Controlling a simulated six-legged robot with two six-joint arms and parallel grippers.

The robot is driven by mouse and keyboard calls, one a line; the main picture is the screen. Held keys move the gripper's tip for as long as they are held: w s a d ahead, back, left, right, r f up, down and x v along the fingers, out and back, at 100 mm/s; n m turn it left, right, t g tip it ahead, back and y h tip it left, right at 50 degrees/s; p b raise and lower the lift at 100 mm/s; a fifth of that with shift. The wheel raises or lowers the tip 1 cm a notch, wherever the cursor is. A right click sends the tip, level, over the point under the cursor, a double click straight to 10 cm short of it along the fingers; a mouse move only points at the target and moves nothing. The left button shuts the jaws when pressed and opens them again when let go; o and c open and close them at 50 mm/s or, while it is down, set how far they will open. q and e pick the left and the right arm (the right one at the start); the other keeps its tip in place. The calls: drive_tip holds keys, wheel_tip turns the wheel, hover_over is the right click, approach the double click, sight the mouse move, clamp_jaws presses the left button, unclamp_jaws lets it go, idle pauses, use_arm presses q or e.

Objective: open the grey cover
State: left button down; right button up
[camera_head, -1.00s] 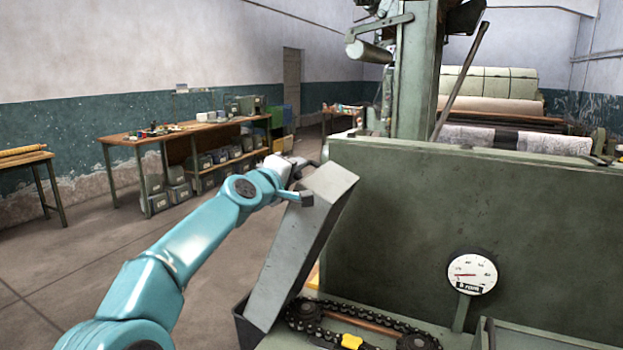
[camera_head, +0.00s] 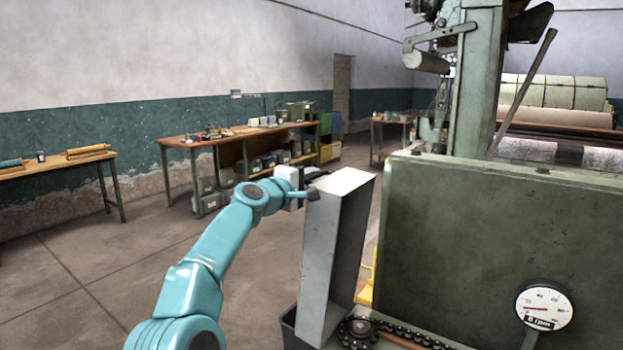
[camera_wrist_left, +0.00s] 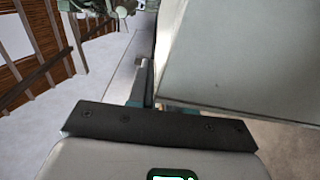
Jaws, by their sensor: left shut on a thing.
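The grey cover (camera_head: 325,275) is a long metal box that stands swung up, nearly upright, at the left end of the green machine. Its pale top end (camera_head: 345,181) faces up. My left gripper (camera_head: 314,184) is shut on the cover's upper left edge. In the left wrist view the cover (camera_wrist_left: 245,60) fills the upper right, and the gripper (camera_wrist_left: 143,85) meets its near edge; the exact grip is partly hidden. My right gripper is not in view.
A chain on a sprocket (camera_head: 358,331) lies bare at the cover's foot. The green machine panel (camera_head: 455,240) with a round dial (camera_head: 544,305) stands to the right. A dark bin (camera_head: 289,325) is below the cover. A workbench (camera_head: 235,135) stands behind; the floor at left is clear.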

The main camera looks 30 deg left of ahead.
use_arm(q)
drive_tip(key=shift+r, duration=0.15)
drive_tip(key=c, duration=1.1)
unclamp_jaws()
drive_tip(key=shift+s+f+b, duration=0.2)
drive_tip(key=shift+f+b, duration=0.05)
drive_tip(key=shift+b, duration=0.15)
drive_tip(key=s+b, duration=0.3)
drive_tip(key=s, duration=0.2)
drive_tip(key=s+b, duration=0.3)
drive_tip(key=s, duration=0.2)
drive_tip(key=s+b, duration=0.3)
drive_tip(key=s, duration=0.3)
drive_tip(key=shift+a+r, duration=0.2)
drive_tip(key=shift+a, duration=0.05)
